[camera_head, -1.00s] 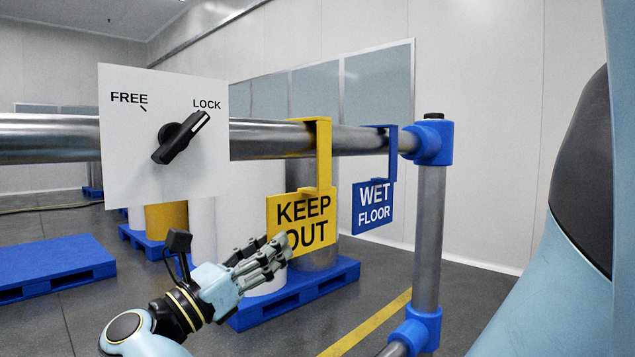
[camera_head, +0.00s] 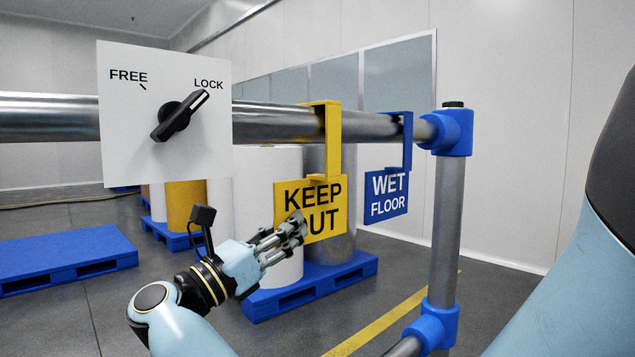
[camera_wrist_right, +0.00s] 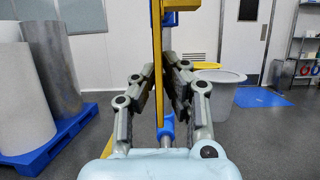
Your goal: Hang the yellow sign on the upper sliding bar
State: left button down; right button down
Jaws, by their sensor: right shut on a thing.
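The yellow KEEP OUT sign (camera_head: 334,230) is upright in the head view, with its hook (camera_head: 333,140) at the upper bar (camera_head: 270,124). The hook's top arm reaches over the bar; I cannot tell whether it rests on it. My right gripper (camera_head: 296,228) is shut on the sign's lower left part. In the right wrist view the sign (camera_wrist_right: 158,65) shows edge-on between my right gripper's fingers (camera_wrist_right: 165,85). My left gripper is in neither view.
A blue WET FLOOR sign (camera_head: 386,194) hangs on the bar to the right, near the blue corner joint (camera_head: 452,131). A white plate (camera_head: 120,140) with a black knob (camera_head: 178,116) turned to LOCK stands before the bar. Blue pallets (camera_head: 60,258) lie behind.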

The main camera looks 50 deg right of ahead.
aim_at(275, 209)
jog(key=shift+r, duration=0.15)
dwell(0.3)
